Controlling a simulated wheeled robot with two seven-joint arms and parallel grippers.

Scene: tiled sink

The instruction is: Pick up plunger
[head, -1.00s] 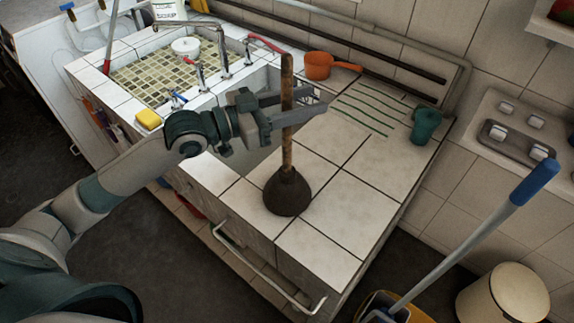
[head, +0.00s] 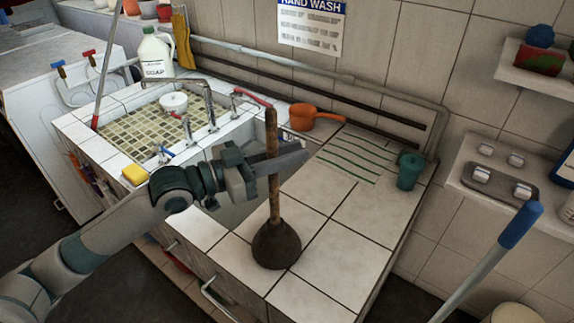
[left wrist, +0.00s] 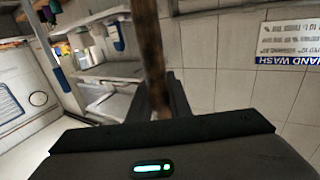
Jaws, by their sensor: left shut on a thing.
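The plunger (head: 277,243) has a dark rubber cup and a brown wooden handle. It stands upright on the white tiled counter in the head view, and its cup looks to be on or just above the tiles. My left gripper (head: 272,163) comes in from the left and is shut on the upper part of the handle. In the left wrist view the handle (left wrist: 150,50) runs down between the dark fingers (left wrist: 162,98). My right gripper shows in neither view.
A tiled sink (head: 140,112) with taps lies at the left, with a yellow sponge (head: 135,174) on its edge. An orange dipper (head: 305,117) and a green cup (head: 409,172) stand farther back. A blue-handled pole (head: 519,225) rises at the right. The counter's front right is clear.

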